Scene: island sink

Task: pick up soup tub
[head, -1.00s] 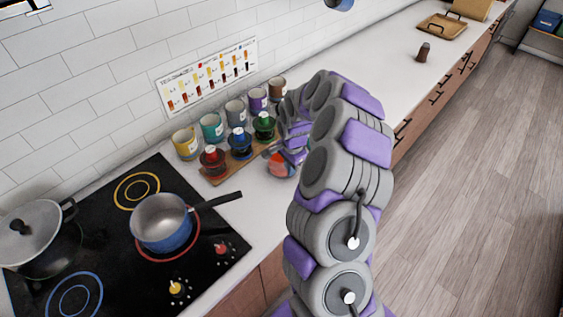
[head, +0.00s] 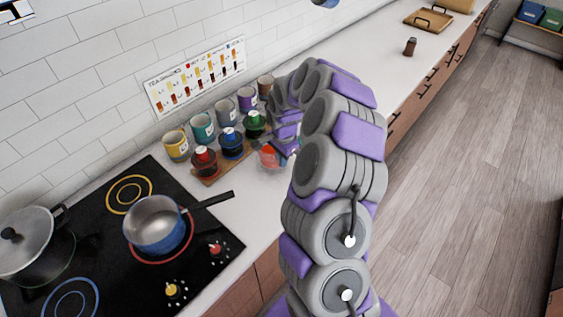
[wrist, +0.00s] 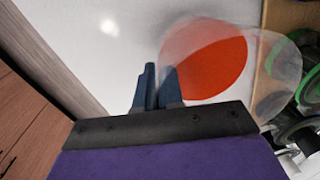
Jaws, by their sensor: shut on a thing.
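The soup tub is a clear round tub (wrist: 274,68) with red contents (head: 267,155). In the head view it is at the counter's front side, just right of the wooden rack of jars. My gripper (head: 287,150) is at the tub's right side, partly hidden by my arm. In the wrist view my gripper's two dark blue fingers (wrist: 157,84) are close together at the tub's left edge, shut on its rim or wall. I cannot tell whether the tub's base touches the counter.
The wooden rack (head: 212,173) holds red, blue and green jars, with several mugs (head: 202,126) behind. A blue pot (head: 157,225) stands on the black stove to the left, its handle pointing towards the tub. The white counter (head: 352,64) is mostly clear to the right.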

